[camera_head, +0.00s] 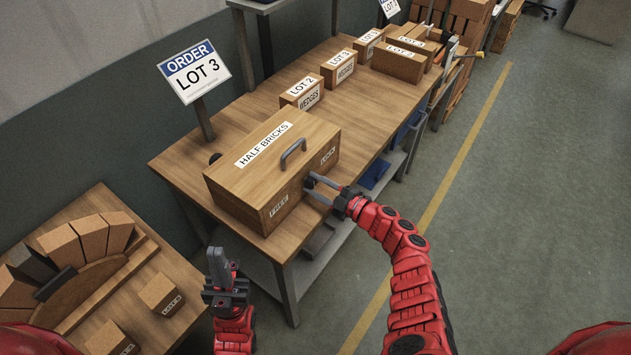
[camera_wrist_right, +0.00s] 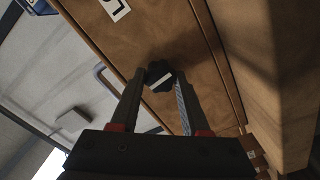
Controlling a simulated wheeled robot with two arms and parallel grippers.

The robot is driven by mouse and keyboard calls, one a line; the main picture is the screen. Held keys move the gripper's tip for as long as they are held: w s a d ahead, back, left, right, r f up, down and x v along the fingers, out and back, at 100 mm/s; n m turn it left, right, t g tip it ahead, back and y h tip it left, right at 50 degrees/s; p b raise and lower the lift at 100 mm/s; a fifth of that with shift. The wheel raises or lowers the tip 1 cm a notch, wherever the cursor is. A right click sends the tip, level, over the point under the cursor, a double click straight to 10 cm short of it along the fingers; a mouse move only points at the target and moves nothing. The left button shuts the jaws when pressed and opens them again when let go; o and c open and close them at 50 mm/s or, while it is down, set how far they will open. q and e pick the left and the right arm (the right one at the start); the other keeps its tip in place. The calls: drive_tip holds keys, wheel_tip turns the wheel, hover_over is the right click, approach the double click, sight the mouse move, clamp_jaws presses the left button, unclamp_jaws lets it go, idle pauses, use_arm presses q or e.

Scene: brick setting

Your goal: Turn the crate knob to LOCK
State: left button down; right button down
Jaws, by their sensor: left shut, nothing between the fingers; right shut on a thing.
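The wooden crate (camera_head: 244,186) labelled HALF BRICKS stands on the workbench, its lid down with a grey handle on top. Its front face carries a FREE label (camera_head: 278,206) at the left and a LOCK label (camera_head: 328,156) at the right. My right gripper (camera_head: 312,188) is at the front face between the labels. In the right wrist view the dark knob (camera_wrist_right: 159,76), with a white pointer bar, sits between my right fingertips, which are shut on it. Which label the bar points at I cannot tell. My left gripper (camera_head: 220,262) is shut and empty, left of the bench.
Smaller boxes marked LOT 2 (camera_head: 302,92) and LOT 3 (camera_head: 339,68) stand behind the crate. An ORDER LOT 3 sign (camera_head: 194,71) stands at the left. A second table (camera_head: 185,313) with bricks is at lower left. The floor at right is clear.

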drive_tip(key=shift+f+m, duration=0.1)
drive_tip(key=shift+m, duration=0.4)
drive_tip(key=shift+c, duration=1.9)
unclamp_jaws()
drive_tip(key=b+v, duration=0.3)
drive_tip(key=v, duration=1.4)
drive_tip(key=shift+d, duration=0.15)
drive_tip(key=shift+s, duration=0.1)
